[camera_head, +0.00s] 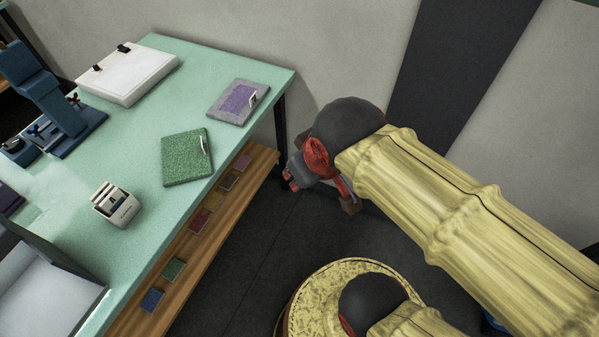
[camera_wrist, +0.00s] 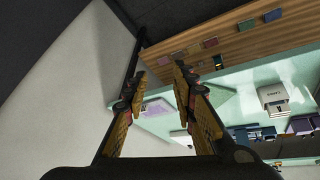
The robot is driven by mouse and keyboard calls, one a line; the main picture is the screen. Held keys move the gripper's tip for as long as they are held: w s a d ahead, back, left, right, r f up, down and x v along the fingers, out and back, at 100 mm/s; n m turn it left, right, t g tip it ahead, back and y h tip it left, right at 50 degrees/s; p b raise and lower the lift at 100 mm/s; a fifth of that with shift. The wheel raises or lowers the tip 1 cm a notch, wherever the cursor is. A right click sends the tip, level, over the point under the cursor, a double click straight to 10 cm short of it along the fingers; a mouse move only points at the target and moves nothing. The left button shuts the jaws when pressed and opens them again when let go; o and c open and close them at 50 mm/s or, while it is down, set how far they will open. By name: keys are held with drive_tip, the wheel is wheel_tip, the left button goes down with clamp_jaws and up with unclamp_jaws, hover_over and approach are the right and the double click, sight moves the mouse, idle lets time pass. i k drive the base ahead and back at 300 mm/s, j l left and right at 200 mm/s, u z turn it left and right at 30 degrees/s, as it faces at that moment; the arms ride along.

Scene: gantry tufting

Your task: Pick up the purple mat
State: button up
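The purple mat (camera_head: 236,101) lies flat on the green table near its far right corner. It has a grey border and a small upright white piece near its right edge. In the wrist view the mat (camera_wrist: 156,108) shows between my fingers, some way beyond them. My gripper (camera_head: 322,178) is off the table's right side, apart from the mat. In the wrist view my gripper (camera_wrist: 162,76) has its fingers spread with nothing between them.
A green mat (camera_head: 186,160) lies nearer on the table (camera_head: 140,150). A white box (camera_head: 128,74), a blue device (camera_head: 40,90) and a small white holder (camera_head: 116,205) stand around it. A wooden shelf (camera_head: 190,262) with several coloured swatches runs below the table edge.

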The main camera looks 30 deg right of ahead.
sight(236, 106)
drive_tip(key=i+j, duration=0.15)
drive_tip(key=j, duration=0.15)
drive_tip(key=i+j, duration=0.1)
drive_tip(key=j, duration=0.25)
drive_tip(key=j+z, duration=0.15)
drive_tip(key=z, duration=1.55)
drive_tip(key=i+j, duration=0.05)
drive_tip(key=j, duration=0.05)
